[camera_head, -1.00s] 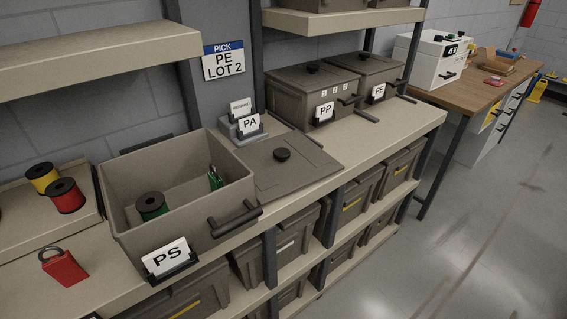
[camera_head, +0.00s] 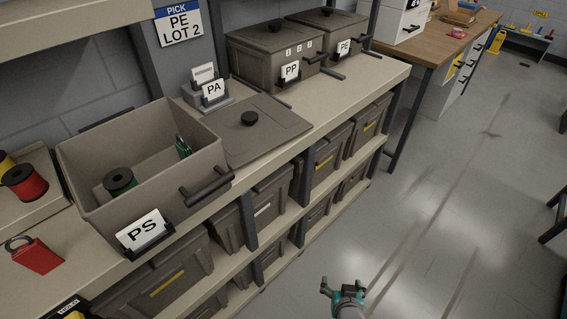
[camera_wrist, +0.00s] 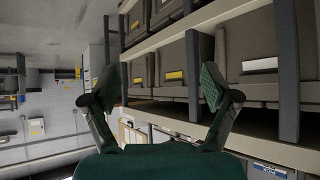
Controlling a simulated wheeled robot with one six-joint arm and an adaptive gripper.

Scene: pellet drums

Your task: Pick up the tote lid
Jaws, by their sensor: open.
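The tote lid (camera_head: 268,133) is a flat grey-brown panel with a round black knob (camera_head: 249,118). It lies on the shelf top to the right of the open PS tote (camera_head: 205,140), close beside it. My gripper (camera_head: 342,288) is at the bottom of the head view, over the floor in front of the shelf, well away from the lid. In the wrist view its two fingers (camera_wrist: 157,88) are spread wide with nothing between them. The lid does not show in the wrist view.
The PS tote holds a green spool (camera_head: 119,181). A PA card holder (camera_head: 213,92) stands behind the lid. Closed PP (camera_head: 268,75) and PE (camera_head: 330,35) totes stand further right. A red padlock (camera_head: 38,254) lies at left. The floor (camera_head: 440,200) before the shelf is open.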

